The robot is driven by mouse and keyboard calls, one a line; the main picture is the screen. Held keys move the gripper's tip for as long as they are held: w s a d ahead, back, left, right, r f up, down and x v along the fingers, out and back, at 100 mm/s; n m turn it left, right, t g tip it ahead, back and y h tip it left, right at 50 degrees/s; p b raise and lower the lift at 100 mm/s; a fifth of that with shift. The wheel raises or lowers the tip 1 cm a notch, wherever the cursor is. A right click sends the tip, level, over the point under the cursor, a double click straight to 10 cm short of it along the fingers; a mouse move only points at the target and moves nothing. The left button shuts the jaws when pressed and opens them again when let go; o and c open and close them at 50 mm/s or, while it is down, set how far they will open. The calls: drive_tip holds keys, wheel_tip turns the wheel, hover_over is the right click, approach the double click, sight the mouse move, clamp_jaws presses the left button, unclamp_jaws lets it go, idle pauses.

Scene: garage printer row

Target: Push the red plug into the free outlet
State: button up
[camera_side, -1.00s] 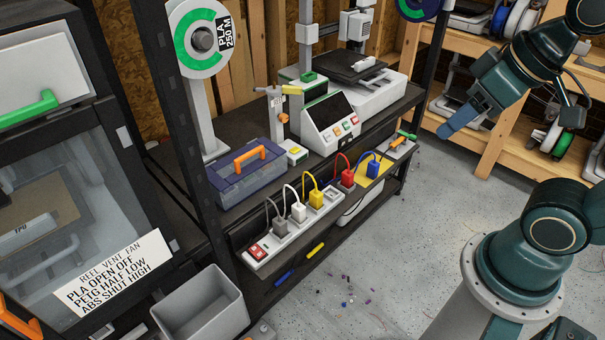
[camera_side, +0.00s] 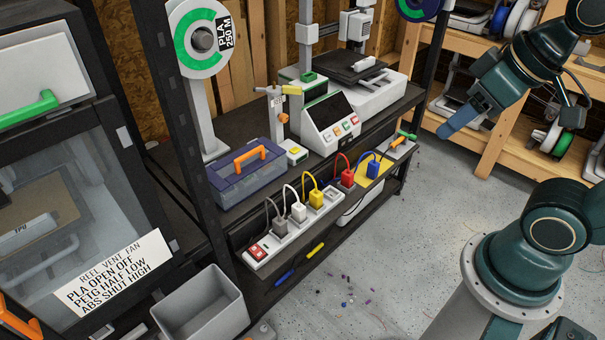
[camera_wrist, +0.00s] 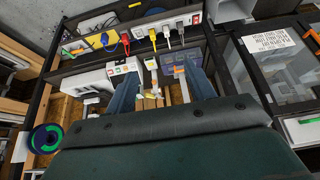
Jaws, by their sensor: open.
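The red plug (camera_side: 347,178) stands with its red cord just past the right end of the white power strip (camera_side: 262,266), beside the yellow surface. It also shows in the wrist view (camera_wrist: 126,47). The free outlet (camera_side: 332,194) is at that end of the strip, next to the yellow plug (camera_side: 316,199). White (camera_side: 299,212) and grey (camera_side: 280,227) plugs sit further along the strip, toward its red switch (camera_side: 257,251). My gripper (camera_side: 452,125) is in the air to the right of the bench, well apart from the plugs. In the wrist view its fingers (camera_wrist: 160,72) are spread and empty.
A blue plug (camera_side: 373,169) stands on a yellow surface (camera_side: 368,187) right of the red plug. A blue box with orange handle (camera_side: 238,184), a printer (camera_side: 331,124) and a spool stand (camera_side: 207,100) are behind the strip. Space between my gripper and the bench looks clear.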

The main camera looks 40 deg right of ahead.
drive_tip(key=shift+o, duration=0.5)
drive_tip(key=shift+w, duration=0.15)
drive_tip(key=m+g, duration=0.6)
drive_tip(key=m, duration=1.2)
hover_over(348, 173)
wheel_tip(348, 173, down, 33)
drive_tip(key=shift+r, duration=0.2)
drive_tip(key=shift+f, duration=0.15)
drive_tip(key=shift+f, duration=6.7)
